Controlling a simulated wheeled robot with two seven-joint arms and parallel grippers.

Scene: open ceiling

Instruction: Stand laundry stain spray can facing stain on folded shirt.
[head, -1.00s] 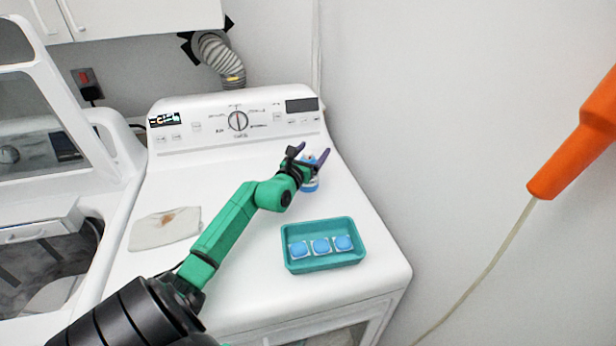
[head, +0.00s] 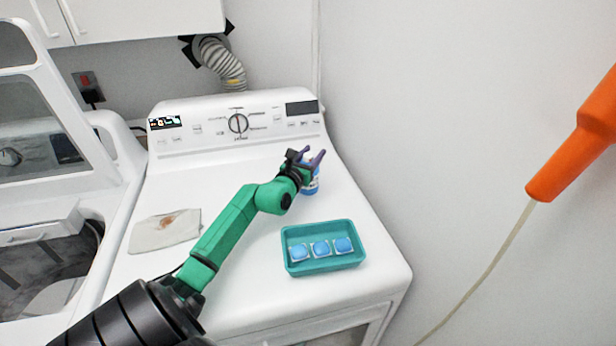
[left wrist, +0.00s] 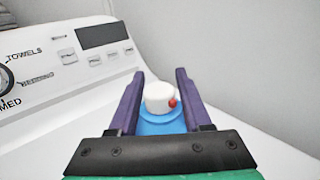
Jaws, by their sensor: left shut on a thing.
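The spray can (head: 311,187) stands upright on the right side of the white machine top, blue with a white band. In the left wrist view its white cap (left wrist: 159,97) with a red nozzle dot pointing right shows between the fingers. My left gripper (head: 312,158) is shut on the can near its top; it also shows in the left wrist view (left wrist: 160,100). The folded shirt (head: 150,236), off-white, lies flat on the left of the machine top. Its brown stain (head: 167,221) faces up near the far edge. My right gripper is out of view.
A teal tray (head: 291,262) with several blue-and-white pods sits at the front right of the machine top. The control panel (head: 270,122) rises behind. An open washer (head: 110,215) stands at left, a wall at right. The middle is crossed by my left arm.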

